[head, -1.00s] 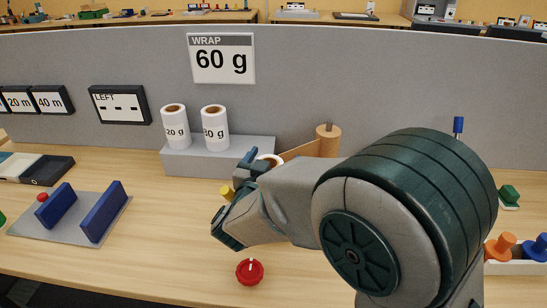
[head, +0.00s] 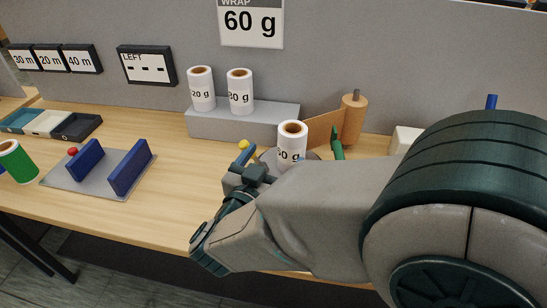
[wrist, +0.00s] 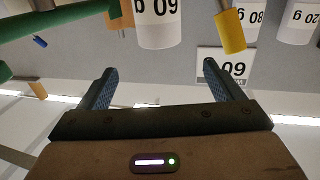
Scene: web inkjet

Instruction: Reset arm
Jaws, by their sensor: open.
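My gripper (head: 250,172) is in front of the table's rear middle in the head view, with my arm reaching in from the right. In the wrist view its two fingers (wrist: 158,72) are spread apart with nothing between them.
Two white rolls (head: 240,92) stand on a grey block (head: 205,125). A brown roll (head: 353,120), a green lever (head: 337,147) and a yellow knob (head: 244,145) are close behind my arm. A grey plate with blue walls (head: 128,168) lies left. Table between is clear.

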